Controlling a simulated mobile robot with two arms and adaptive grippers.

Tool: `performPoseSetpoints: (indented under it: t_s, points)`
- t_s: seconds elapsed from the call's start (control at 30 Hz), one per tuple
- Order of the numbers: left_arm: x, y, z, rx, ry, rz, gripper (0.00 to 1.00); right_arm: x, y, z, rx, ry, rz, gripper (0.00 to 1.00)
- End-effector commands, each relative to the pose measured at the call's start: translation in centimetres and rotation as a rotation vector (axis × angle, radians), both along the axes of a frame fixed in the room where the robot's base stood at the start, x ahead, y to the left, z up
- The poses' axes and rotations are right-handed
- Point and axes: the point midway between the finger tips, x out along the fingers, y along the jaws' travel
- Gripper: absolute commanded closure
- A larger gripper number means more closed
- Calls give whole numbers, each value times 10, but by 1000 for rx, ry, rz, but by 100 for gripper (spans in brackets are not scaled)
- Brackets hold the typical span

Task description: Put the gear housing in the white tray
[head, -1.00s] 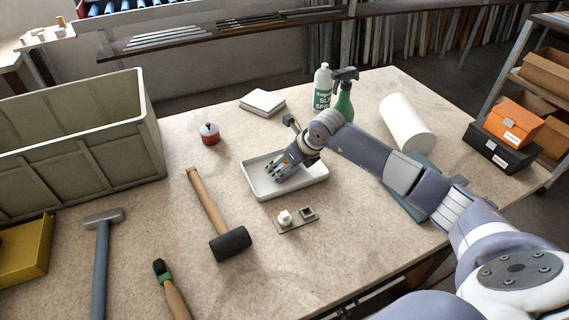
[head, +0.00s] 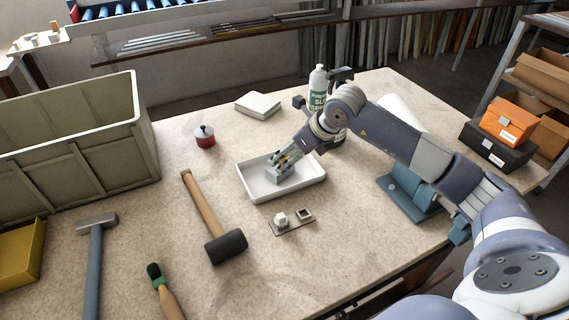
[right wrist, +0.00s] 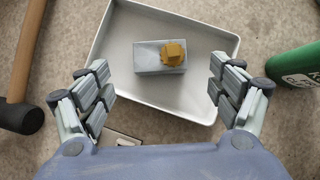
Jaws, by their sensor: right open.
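The gear housing is a grey-blue block with a brass-coloured knob on top. It lies inside the white tray, and the right wrist view shows the gear housing (right wrist: 160,57) near the tray's middle, with bare tray floor around it. The white tray (head: 304,185) is on the table in the head view; it also shows in the right wrist view (right wrist: 108,45). My right gripper (right wrist: 160,95) is open and empty, its fingers wide apart, above the housing. In the head view the right gripper (head: 285,158) partly covers the housing. My left gripper is not in view.
A mallet (head: 204,206) lies left of the tray, and a small plate with two parts (head: 291,222) is in front. A spray bottle (head: 318,88) stands behind, with white pads (head: 258,105). A red pot (head: 204,138) and a large crate (head: 95,140) are left.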

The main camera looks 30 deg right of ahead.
Motion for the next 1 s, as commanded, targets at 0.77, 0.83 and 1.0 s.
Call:
performPoseSetpoints:
  t_s: [0.77, 0.83, 1.0]
  points:
    - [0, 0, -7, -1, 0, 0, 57, -20, -6, 32, 0, 1, 0, 15]
    - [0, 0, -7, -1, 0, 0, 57, -19, -6, 32, 0, 1, 0, 15]
    - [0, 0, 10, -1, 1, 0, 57, -19, -7, 49, 0, 0, 0, 15]
